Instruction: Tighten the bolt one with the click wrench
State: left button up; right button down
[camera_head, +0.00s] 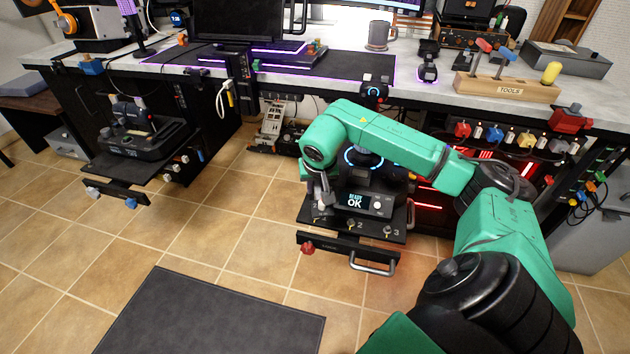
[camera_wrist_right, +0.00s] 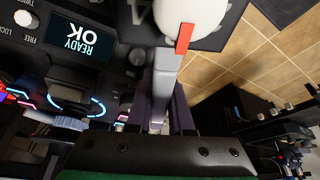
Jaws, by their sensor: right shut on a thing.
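In the head view my right arm reaches to a black device with a display (camera_head: 356,202) reading "READY OK". The display also shows in the wrist view (camera_wrist_right: 78,38). Below it a black panel (camera_head: 370,237) carries small bolts by printed numbers; the 2 and 3 are readable, and bolt one (camera_head: 318,221) is at its left end, partly obscured. My right gripper (camera_wrist_right: 160,122) is shut on a grey bar, seemingly the click wrench (camera_wrist_right: 165,80), with a white rounded part and red mark at its far end. Its contact with the bolt cannot be made out. My left gripper is out of view.
A wooden tool block (camera_head: 507,88) stands on the workbench, right. A red knob (camera_head: 307,248) and a metal handle (camera_head: 372,266) stick out below the panel. A dark mat (camera_head: 210,315) lies on the tiled floor. Another pull-out tray (camera_head: 125,170) is at left.

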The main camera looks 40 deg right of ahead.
jog(key=shift+r+m, duration=0.15)
jog(key=shift+m, duration=0.15)
